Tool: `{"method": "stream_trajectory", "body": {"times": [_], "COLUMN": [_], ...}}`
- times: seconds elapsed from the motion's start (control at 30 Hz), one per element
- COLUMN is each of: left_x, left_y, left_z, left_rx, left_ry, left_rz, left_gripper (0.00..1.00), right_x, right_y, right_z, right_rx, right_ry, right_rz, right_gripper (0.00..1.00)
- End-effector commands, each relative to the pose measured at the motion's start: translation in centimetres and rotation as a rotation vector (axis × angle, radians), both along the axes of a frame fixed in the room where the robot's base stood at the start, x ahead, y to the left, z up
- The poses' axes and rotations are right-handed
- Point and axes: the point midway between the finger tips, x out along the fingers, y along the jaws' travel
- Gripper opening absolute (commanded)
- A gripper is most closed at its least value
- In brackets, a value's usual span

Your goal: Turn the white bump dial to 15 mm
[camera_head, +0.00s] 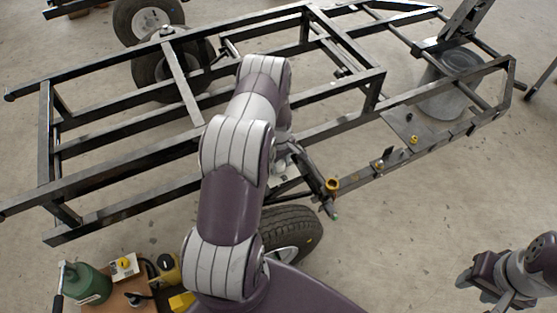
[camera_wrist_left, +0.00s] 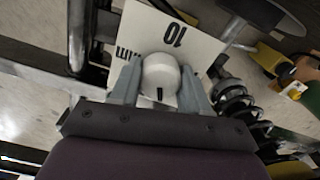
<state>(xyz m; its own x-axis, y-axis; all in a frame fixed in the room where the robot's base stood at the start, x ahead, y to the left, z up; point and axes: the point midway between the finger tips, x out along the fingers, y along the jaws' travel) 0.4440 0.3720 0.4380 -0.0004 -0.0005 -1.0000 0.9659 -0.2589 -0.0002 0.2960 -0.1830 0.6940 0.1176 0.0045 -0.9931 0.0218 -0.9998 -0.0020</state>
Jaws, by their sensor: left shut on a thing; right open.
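The white bump dial (camera_wrist_left: 161,73) is a round knob with a short black mark on its near side, in the left wrist view. Behind it is a white scale plate (camera_wrist_left: 150,30) with "10" and "mm" printed upside down; the rest of the scale is hidden. My left gripper (camera_wrist_left: 160,80) is shut on the dial, one grey finger on each side. In the head view my left arm hides most of this spot. My right gripper (camera_head: 480,284) is open and empty at the lower right, away from the frame.
A black tubular frame (camera_head: 110,212) fills the head view. A wheel (camera_head: 285,236) lies below my left arm. A coil spring (camera_wrist_left: 238,104) is close to the right finger. A green canister (camera_head: 90,284) stands at the lower left. The floor at lower right is mostly clear.

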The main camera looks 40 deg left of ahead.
Motion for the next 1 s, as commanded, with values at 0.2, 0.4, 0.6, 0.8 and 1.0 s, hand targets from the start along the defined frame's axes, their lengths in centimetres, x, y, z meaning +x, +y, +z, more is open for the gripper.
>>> {"method": "stream_trajectory", "body": {"times": [0.2, 0.4, 0.6, 0.8, 1.0], "left_x": [0.0, 0.0, 0.0, 0.0, 0.1], "left_y": [0.0, 0.0, 0.0, 0.0, 0.0], "left_z": [0.2, 0.2, 0.1, 0.1, 0.1], "left_rx": [-0.001, 0.000, 0.000, 0.001, 0.000], "left_ry": [0.001, 0.001, 0.001, 0.001, 0.000], "left_rz": [0.202, 0.391, 0.581, 0.766, 0.927], "left_gripper": [0.15, 0.15, 0.15, 0.15, 0.15], "right_x": [0.0, 0.0, 0.0, 0.0, 0.0], "right_y": [0.0, 0.0, 0.0, 0.0, 0.0], "right_z": [1.0, 1.6, 2.0, 2.4, 2.6], "right_rx": [0.000, 0.000, 0.000, 0.000, 0.000], "right_ry": [0.000, 0.000, 0.000, 0.000, 0.000], "right_rz": [0.000, 0.000, 0.000, 0.000, 0.000], "right_gripper": [0.43, 0.43, 0.43, 0.43, 0.43]}}
